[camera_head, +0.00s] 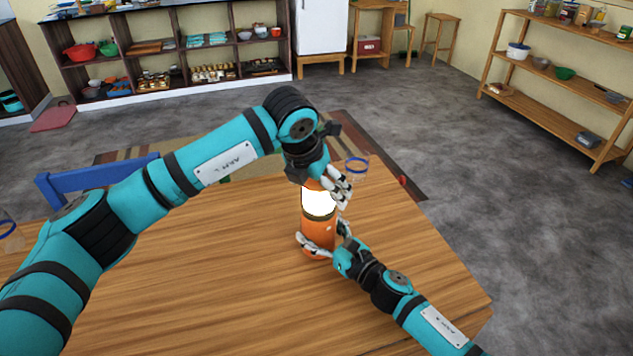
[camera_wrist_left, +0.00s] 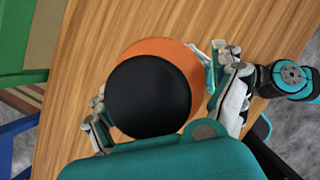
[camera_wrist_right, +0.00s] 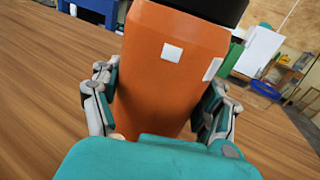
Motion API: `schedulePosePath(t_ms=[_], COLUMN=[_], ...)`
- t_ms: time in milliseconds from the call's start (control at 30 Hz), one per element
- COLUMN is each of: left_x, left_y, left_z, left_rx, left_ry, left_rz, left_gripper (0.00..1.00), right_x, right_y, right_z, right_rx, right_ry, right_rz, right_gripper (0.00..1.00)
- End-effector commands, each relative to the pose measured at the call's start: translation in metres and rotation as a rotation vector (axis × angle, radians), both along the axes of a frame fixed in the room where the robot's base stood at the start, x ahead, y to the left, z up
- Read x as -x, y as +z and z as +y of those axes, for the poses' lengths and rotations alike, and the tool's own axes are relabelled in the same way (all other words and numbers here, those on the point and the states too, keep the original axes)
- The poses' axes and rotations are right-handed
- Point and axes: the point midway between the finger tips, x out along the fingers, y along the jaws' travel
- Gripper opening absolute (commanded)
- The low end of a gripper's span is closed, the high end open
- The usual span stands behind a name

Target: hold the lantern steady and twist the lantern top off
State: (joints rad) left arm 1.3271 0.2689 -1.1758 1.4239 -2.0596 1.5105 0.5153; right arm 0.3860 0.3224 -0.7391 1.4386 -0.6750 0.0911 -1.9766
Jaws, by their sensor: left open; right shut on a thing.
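The lantern stands upright on the table, with an orange body (camera_head: 317,240) and a glowing white band (camera_head: 318,204) in the head view. My left gripper (camera_head: 333,185) is above it and hides its top there. In the left wrist view the round black lantern top (camera_wrist_left: 148,96) lies between the open left fingers, with the orange body (camera_wrist_left: 188,62) below it. My right gripper (camera_head: 323,236) is shut on the orange body, low down. In the right wrist view its fingers sit on both sides of the body (camera_wrist_right: 172,75), under the black top (camera_wrist_right: 215,8).
A blue chair (camera_head: 95,188) is at the table's left side. Shelves line the walls, away from the table.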

Motion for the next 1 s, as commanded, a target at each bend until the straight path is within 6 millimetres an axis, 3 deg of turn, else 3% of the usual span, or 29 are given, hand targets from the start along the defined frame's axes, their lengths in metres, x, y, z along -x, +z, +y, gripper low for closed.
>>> schedulePosePath(t_ms=[133,567,867,1000], left_x=[0.0001,-0.0002,-0.0008,-0.0016], left_y=[0.0000,0.0002,0.0002,0.0002], left_z=[0.0000,0.0008,0.0017,0.0035], left_rx=[0.000,-0.001,-0.002,-0.003], left_ry=[0.000,0.001,0.000,-0.101], left_rz=[0.000,0.001,0.000,0.000], left_gripper=[0.92,0.36,0.32,0.32], right_x=[-0.0001,-0.0001,-0.0001,-0.0002], right_y=[-0.0003,-0.0003,-0.0002,-0.0001], right_z=[-0.0002,-0.0003,-0.0004,-0.0005], right_rx=[0.001,-0.001,-0.001,-0.001], right_ry=[-0.001,-0.001,-0.001,-0.001], right_rz=[0.001,0.001,0.001,0.001], right_gripper=[0.20,0.20,0.20,0.20])
